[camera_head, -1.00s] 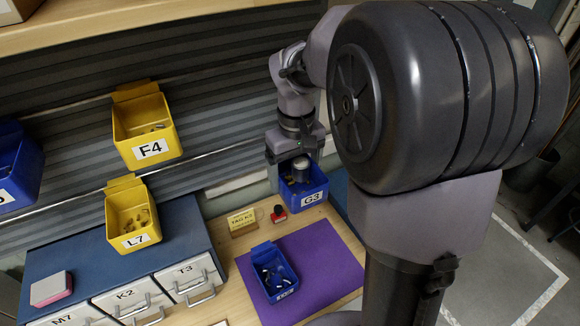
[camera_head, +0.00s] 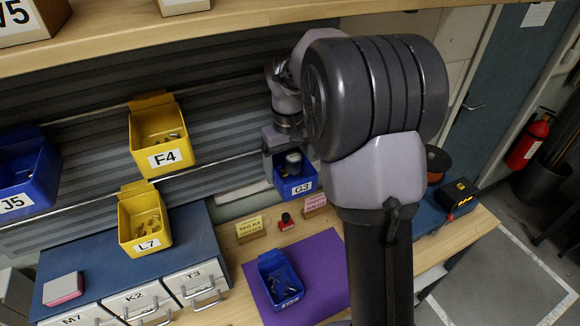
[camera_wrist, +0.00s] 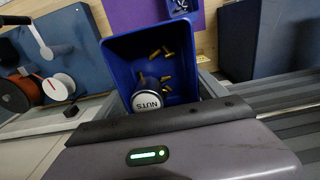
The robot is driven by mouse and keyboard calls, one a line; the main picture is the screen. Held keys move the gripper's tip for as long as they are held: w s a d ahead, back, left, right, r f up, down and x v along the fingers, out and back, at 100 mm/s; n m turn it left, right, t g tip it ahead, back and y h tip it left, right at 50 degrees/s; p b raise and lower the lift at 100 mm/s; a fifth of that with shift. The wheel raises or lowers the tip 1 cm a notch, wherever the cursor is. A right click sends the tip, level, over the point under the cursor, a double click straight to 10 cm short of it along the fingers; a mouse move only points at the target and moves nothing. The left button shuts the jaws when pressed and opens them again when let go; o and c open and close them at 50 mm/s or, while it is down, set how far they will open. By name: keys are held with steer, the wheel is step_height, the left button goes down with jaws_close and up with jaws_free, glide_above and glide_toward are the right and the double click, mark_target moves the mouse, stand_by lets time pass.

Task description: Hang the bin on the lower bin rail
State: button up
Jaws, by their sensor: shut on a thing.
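My gripper (camera_head: 283,146) is shut on the blue bin (camera_head: 297,187) labelled G3 and holds it up near the wall panel, above the bench. In the wrist view the bin (camera_wrist: 196,92) holds several brass screws and a jar (camera_wrist: 147,98) marked NUTS. The lower bin rail (camera_head: 222,168) runs along the panel, with the yellow bin L7 (camera_head: 145,222) at it, left of my gripper. The rail's right part passes behind my gripper and bin. I cannot tell whether bin G3 touches the rail. My fingertips are hidden.
Yellow bin F4 (camera_head: 160,142) hangs higher up; blue bin J5 (camera_head: 25,180) is at far left. Below are a drawer cabinet (camera_head: 122,262), a purple mat (camera_head: 318,262) with a small blue bin (camera_head: 279,280), a red stamp (camera_head: 286,222) and cards (camera_head: 249,228). The rail between L7 and G3 looks clear.

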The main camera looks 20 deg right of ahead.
steer(key=shift+f, duration=0.1)
steer(key=o, duration=1.4)
